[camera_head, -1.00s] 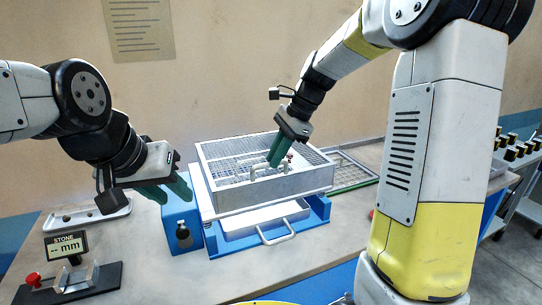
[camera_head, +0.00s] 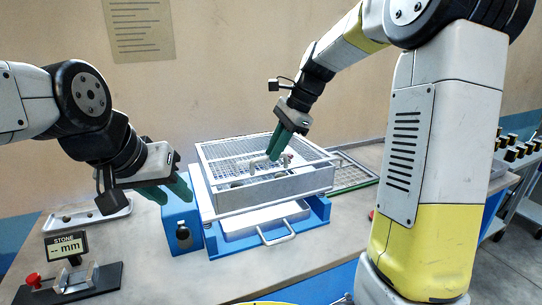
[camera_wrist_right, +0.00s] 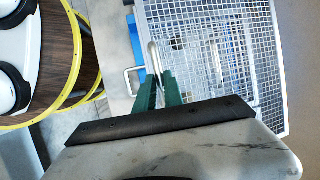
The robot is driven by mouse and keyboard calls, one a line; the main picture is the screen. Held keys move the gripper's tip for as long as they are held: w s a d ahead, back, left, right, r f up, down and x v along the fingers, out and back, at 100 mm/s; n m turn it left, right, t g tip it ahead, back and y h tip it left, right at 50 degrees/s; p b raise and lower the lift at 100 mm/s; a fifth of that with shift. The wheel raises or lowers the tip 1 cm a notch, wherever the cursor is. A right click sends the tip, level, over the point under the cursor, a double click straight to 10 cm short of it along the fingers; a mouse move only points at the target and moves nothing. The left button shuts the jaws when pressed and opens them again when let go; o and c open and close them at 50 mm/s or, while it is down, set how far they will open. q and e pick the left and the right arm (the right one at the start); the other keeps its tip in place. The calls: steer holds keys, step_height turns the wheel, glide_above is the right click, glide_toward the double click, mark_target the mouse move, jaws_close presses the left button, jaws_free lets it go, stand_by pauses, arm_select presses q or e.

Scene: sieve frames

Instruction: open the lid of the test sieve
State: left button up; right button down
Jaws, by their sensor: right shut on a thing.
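The test sieve (camera_head: 282,190) is a grey metal box on a blue base (camera_head: 318,212), in the middle of the head view. Its wire mesh lid (camera_head: 225,150) is near rim height, with small stones faintly visible below. My right gripper (camera_head: 272,157) is shut on the lid's handle (camera_head: 256,166), above the mesh. In the right wrist view, the green fingers (camera_wrist_right: 160,82) close around the grey handle bar (camera_wrist_right: 153,58), with the mesh (camera_wrist_right: 215,40) behind. My left gripper (camera_head: 170,191) is open and empty, left of the sieve and above the blue box.
A blue box (camera_head: 176,222) with a black knob stands left of the sieve. A gauge marked STONE (camera_head: 66,246) and a white tray (camera_head: 88,217) are further left. A mesh panel (camera_head: 350,172) lies at the right. The table front is largely clear.

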steer(key=w+a+r, duration=0.1)
steer(key=w+r, duration=0.3)
steer(key=r, duration=0.3)
steer(key=w+a+r, duration=0.2)
steer(key=w+r, duration=0.3)
steer(key=r, duration=0.3)
steer(key=shift+w+r, duration=0.15)
steer(key=shift+w, duration=0.15)
steer(key=shift+a, duration=0.1)
steer(key=c, duration=1.5)
jaws_free()
steer(key=shift+o, duration=0.2)
steer(key=shift+r, duration=0.1)
